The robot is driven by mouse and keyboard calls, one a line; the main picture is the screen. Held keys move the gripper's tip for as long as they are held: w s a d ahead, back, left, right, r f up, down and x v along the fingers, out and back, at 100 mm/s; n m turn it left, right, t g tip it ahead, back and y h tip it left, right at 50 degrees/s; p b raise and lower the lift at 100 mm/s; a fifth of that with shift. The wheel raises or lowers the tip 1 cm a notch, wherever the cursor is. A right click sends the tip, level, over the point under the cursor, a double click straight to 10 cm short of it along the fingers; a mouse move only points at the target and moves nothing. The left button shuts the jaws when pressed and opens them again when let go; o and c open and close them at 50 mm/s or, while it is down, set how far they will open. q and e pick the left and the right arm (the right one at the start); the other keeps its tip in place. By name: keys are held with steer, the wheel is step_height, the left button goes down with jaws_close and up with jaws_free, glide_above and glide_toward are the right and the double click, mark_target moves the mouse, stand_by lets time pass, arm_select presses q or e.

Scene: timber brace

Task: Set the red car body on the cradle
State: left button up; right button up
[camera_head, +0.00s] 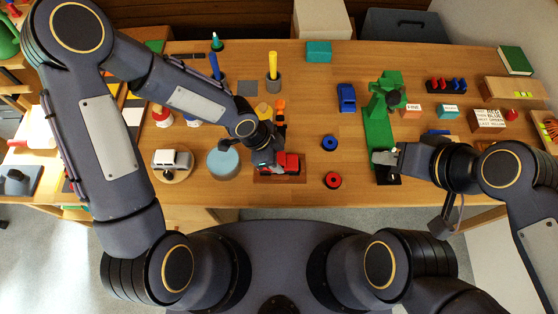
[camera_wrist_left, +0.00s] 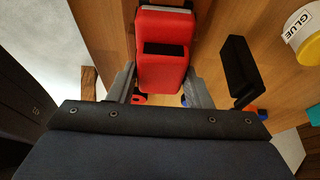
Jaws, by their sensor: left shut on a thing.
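The red car body (camera_head: 290,163) is at the front middle of the table in the head view. My left gripper (camera_head: 268,159) is shut on it. In the left wrist view the red car body (camera_wrist_left: 163,45), with a black patch on its face, sits between the two grey fingers of my left gripper (camera_wrist_left: 160,88). A brown wooden piece (camera_head: 278,179), possibly the cradle, lies under and around the car body. Whether the body touches it is hidden. My right gripper (camera_head: 385,158) is over a black block by the green stand, and its jaws are unclear.
A green stand (camera_head: 378,130) is near my right gripper.

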arm_select(q)
steer(key=shift+d+f, duration=0.3)
steer(key=shift+f, duration=0.1)
steer(key=shift+c, duration=0.3)
steer(key=shift+r, duration=0.1)
arm_select(e)
steer(key=shift+f, duration=0.3)
arm_select(q)
steer(key=shift+f, duration=0.3)
steer(key=o, duration=1.1)
steer(key=shift+r, duration=0.1)
arm_select(e)
steer(key=shift+f, duration=0.2)
arm_select(q)
steer(key=shift+a+r, duration=0.15)
steer(key=shift+r, duration=0.35)
steer(key=p+v, duration=0.2)
steer(key=v, duration=0.9)
steer(key=shift+a+r, duration=0.15)
steer(key=shift+r, duration=0.05)
arm_select(e)
step_height(320, 180, up, 2)
steer(key=shift+r, duration=0.1)
